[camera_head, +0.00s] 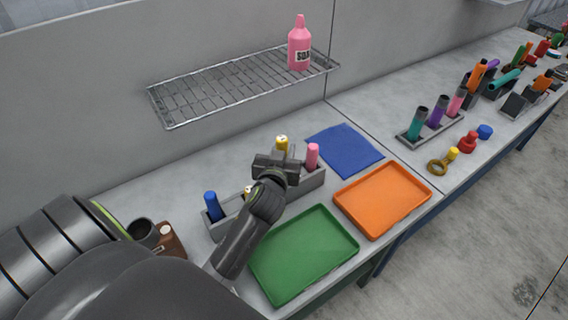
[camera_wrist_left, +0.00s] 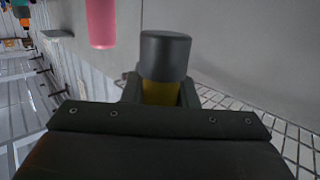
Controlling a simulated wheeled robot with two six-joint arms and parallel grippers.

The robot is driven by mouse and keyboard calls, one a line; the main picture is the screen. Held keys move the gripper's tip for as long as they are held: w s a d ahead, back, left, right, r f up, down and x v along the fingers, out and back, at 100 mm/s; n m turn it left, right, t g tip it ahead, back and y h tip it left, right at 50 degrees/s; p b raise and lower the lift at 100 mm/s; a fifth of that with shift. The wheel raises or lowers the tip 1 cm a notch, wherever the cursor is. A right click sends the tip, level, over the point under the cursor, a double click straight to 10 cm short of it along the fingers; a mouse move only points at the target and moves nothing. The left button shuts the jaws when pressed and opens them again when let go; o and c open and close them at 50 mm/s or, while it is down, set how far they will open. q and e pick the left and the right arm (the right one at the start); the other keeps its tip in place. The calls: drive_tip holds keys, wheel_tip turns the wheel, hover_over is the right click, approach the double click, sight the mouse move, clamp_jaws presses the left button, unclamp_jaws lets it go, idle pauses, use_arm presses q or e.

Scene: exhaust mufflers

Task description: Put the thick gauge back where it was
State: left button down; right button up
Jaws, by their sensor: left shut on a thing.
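My left gripper (camera_head: 278,158) is shut on a yellow gauge (camera_head: 281,143), over the grey rack (camera_head: 313,182). In the left wrist view the yellow gauge (camera_wrist_left: 160,92) stands between the fingers with its dark end (camera_wrist_left: 165,55) outward. A blue gauge (camera_head: 212,205) stands at the rack's left end and a pink gauge (camera_head: 312,155) at its right end; the pink one also shows in the wrist view (camera_wrist_left: 101,22). A small pale-yellow top (camera_head: 248,190) shows between them, partly hidden by my arm. Whether the held gauge's lower end is in the rack is hidden.
A green tray (camera_head: 305,285) and an orange tray (camera_head: 384,232) lie in front of the rack. A blue cloth (camera_head: 345,148) lies behind the orange tray. A wire shelf (camera_head: 215,95) with a pink bottle (camera_head: 299,48) hangs above. Another rack (camera_head: 430,138) with gauges stands at right.

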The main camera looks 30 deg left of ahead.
use_arm(q)
wheel_tip(320, 180, down, 5)
drive_tip(key=shift+w+f+b, duration=0.15)
drive_tip(key=shift+b, duration=0.65)
use_arm(e)
drive_tip(key=shift+w+a+f, duration=0.3)
drive_tip(key=shift+w+f, duration=0.45)
use_arm(q)
drive_tip(key=c, duration=1.1)
unclamp_jaws()
drive_tip(key=shift+c, duration=0.2)
use_arm(e)
drive_tip(key=shift+d, duration=0.15)
drive_tip(key=shift+r, duration=0.1)
